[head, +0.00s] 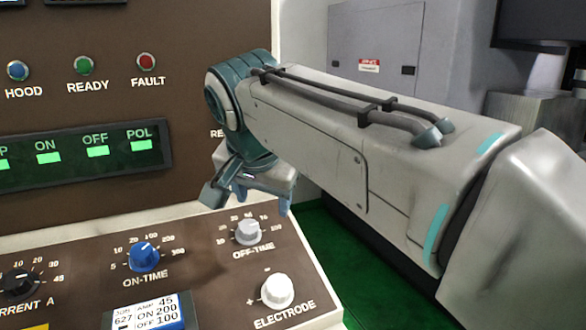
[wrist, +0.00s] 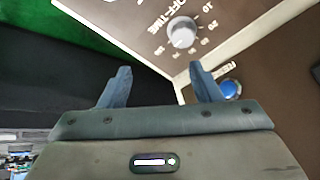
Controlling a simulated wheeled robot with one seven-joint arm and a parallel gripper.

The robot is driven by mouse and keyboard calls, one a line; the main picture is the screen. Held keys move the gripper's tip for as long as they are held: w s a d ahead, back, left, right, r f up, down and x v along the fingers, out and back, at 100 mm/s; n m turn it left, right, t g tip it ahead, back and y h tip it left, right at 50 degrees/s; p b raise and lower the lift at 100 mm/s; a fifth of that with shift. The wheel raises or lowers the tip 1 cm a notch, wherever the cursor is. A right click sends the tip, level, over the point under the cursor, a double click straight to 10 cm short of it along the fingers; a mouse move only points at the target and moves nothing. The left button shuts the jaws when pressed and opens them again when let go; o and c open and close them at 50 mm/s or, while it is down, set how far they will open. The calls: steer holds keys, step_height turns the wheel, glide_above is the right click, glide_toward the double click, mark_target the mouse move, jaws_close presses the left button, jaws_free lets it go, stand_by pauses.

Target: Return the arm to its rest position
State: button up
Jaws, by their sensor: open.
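My gripper (head: 252,190) is at the end of my grey and teal arm, above the back right part of the control panel, in front of the brown upright face. In the wrist view my gripper (wrist: 160,88) has its two blue fingers spread apart with nothing between them. The grey off-time knob (head: 248,232) is just below the gripper in the head view, and the gripper looks apart from it. The same off-time knob (wrist: 182,32) shows beyond the fingers in the wrist view. My arm reaches in from the right and hides part of the upright face.
The sloped panel also carries a blue on-time knob (head: 144,257), a white electrode knob (head: 277,292) and a label card (head: 150,312). A blue button (wrist: 230,88) lies near the right finger in the wrist view. Green floor (head: 345,250) and a grey cabinet (head: 390,45) lie beyond.

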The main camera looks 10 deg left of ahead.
steer(key=s+d+f+n+g+h+p, duration=0.15)
steer(key=d+f+p, duration=0.4)
steer(key=d, duration=0.95)
steer(key=s+d+f+n+g+p, duration=0.1)
steer(key=s+d+f, duration=0.9)
steer(key=f, duration=0.1)
steer(key=shift+s+d+f+g+y, duration=0.15)
steer(key=shift+d+f+g+y, duration=0.05)
steer(key=shift+d+g+y, duration=0.15)
